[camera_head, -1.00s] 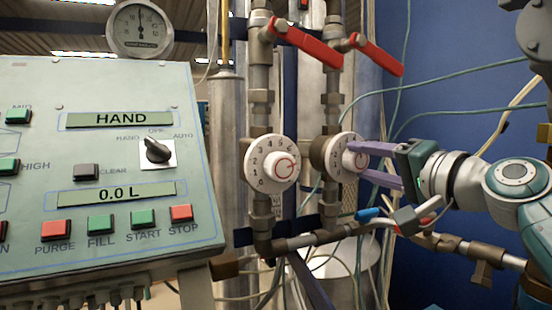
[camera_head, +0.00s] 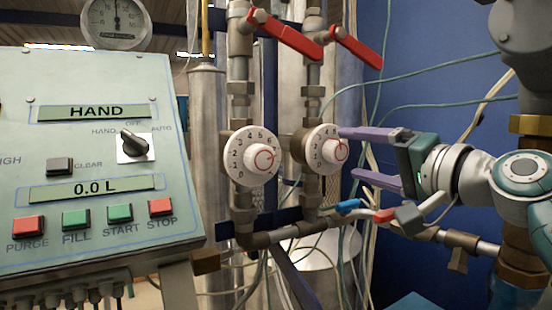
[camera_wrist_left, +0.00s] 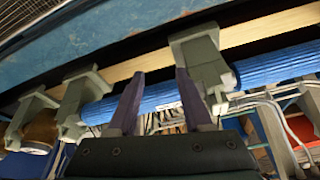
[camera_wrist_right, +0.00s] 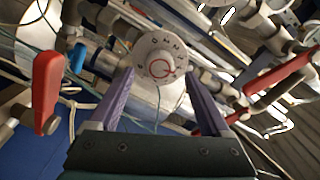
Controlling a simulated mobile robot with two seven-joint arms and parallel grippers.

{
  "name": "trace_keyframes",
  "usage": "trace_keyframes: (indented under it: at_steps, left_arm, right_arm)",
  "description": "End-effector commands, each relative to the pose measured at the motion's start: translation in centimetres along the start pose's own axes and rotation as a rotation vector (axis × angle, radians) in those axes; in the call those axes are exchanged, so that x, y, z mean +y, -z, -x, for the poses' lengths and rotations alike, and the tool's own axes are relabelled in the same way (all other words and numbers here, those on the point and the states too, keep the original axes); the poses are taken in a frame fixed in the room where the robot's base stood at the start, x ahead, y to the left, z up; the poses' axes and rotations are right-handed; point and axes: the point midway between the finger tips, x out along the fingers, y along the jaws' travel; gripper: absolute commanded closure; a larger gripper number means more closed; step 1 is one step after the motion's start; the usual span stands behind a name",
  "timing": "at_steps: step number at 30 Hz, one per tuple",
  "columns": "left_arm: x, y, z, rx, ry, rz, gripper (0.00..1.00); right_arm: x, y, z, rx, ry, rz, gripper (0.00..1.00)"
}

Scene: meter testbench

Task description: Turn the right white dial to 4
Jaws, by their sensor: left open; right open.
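The right white dial (camera_head: 318,160) is on the right-hand vertical pipe, with a raised white knob and a red circular mark. I cannot tell which number it is set to. The left white dial (camera_head: 238,168) is beside it on the other pipe. My right gripper (camera_head: 349,153) is open and empty, just right of the right dial's knob, with its fingers pointing at it. In the right wrist view a dial face (camera_wrist_right: 160,42) shows beyond and between the open fingertips. My left gripper (camera_wrist_left: 158,78) is open and empty, away from the dials.
Red valve levers (camera_head: 357,47) are above the dials. A blue-handled valve (camera_head: 347,206) and a red-tipped one are below my right gripper. The control panel (camera_head: 90,110) with HAND and 0.0 L displays stands left. Thin cables cross near my right arm.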

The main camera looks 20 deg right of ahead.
Motion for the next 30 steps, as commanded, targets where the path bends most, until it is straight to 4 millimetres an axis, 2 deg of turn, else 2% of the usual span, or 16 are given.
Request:
trace_keyframes:
  at_steps: [1,6,12,30]
  left_arm:
    - [0.0,-0.1,-0.3,0.000,0.000,0.000,0.50]
    - [0.0,-0.2,-0.7,0.000,0.000,0.000,0.50]
    - [0.1,-0.3,-1.1,0.000,0.000,0.000,0.50]
    - [0.0,-0.3,-1.1,0.000,0.000,0.000,0.50]
  right_arm:
    - [0.3,-0.1,1.1,-0.001,-0.003,0.004,0.19]
    - [0.2,-0.1,4.3,-0.002,-0.003,0.003,0.19]
    - [0.1,-0.1,6.5,0.000,-0.001,0.000,0.19]
    - [0.0,0.0,6.8,-0.001,0.000,0.000,0.19]
